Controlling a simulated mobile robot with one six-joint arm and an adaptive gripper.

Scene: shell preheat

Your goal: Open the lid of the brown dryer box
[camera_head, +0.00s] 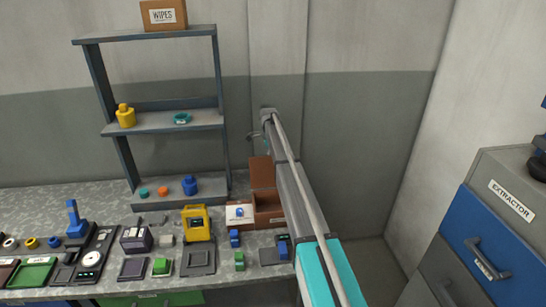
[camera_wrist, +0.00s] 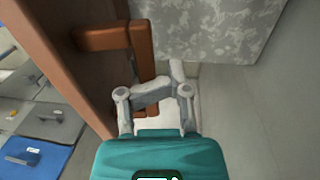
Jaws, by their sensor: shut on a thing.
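The brown dryer box (camera_head: 270,215) stands at the right end of the bench in the head view, with a pale label on its front. Its lid (camera_head: 262,172) stands raised at the back, roughly upright, and part of the dark inside shows. In the wrist view the lid (camera_wrist: 62,45) is the large brown panel at the left, with a brown handle (camera_wrist: 143,62) sticking out from it. My gripper (camera_wrist: 160,92) is shut on the lid handle; the exact finger contact is partly hidden. In the head view my arm covers the box's right side.
A shelf rack (camera_head: 160,121) stands left of the box. A yellow device (camera_head: 197,223) and several small blue and green parts sit on the bench nearby. The extractor cabinet (camera_head: 500,210) is at the right. The wall behind my arm is bare.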

